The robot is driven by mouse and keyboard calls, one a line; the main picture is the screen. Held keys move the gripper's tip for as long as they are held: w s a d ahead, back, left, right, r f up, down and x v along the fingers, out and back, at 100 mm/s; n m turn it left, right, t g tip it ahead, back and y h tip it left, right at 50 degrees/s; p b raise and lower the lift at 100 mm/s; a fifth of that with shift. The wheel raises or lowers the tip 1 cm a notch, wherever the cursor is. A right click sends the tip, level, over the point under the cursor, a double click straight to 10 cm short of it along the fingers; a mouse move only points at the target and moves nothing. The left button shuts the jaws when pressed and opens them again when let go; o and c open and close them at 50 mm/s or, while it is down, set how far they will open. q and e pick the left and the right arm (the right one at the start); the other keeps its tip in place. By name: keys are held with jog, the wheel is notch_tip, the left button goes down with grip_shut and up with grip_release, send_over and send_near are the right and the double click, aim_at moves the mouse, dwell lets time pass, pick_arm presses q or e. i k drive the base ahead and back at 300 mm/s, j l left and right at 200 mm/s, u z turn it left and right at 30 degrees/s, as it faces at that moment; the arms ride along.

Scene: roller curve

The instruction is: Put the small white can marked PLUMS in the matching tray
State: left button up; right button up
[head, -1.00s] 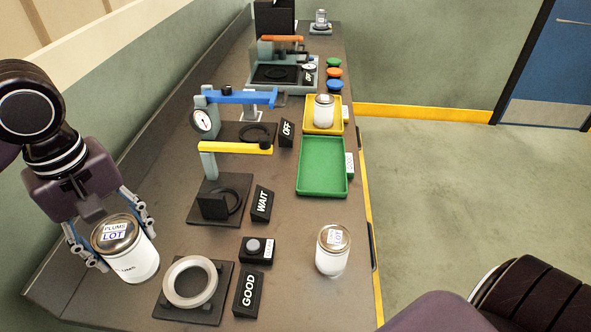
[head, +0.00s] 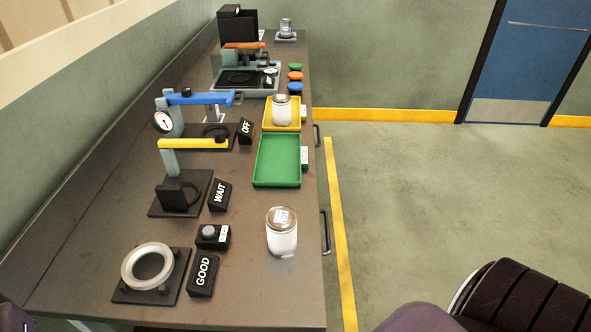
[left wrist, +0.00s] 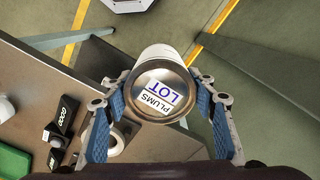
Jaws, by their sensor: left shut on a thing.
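In the left wrist view my left gripper (left wrist: 165,82) is shut on a white can (left wrist: 160,58). Its metal lid carries a label reading PLUMS LOT. The can is held above the floor by the bench edge, and the head view does not show it. In the head view an empty green tray (head: 277,160) lies on the bench, with a white tag at its right. A yellow tray (head: 270,122) behind it holds a white can (head: 281,110). The tags are too small to read. My right gripper is not in view.
Another white can (head: 282,235) stands on the bench (head: 240,290) in front of the green tray. A pale ring on a black base (head: 147,267), GOOD (head: 203,271) and WAIT (head: 220,194) blocks, and lever fixtures fill the left side. Open floor lies right of the bench.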

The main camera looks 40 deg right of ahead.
aim_at(278, 172)
jog(key=k+l, duration=0.25)
jog(key=l, duration=0.15)
jog(key=k+l, duration=0.2)
jog(key=l, duration=0.2)
jog(key=k+l, duration=0.25)
jog(key=l, duration=0.2)
jog(key=i+l, duration=0.15)
jog(key=l, duration=0.25)
jog(key=i+l, duration=0.1)
jog(key=l, duration=0.35)
jog(key=i+l, duration=0.15)
jog(key=l, duration=0.25)
jog(key=i+j+z, duration=0.1)
jog(key=i, duration=0.95)
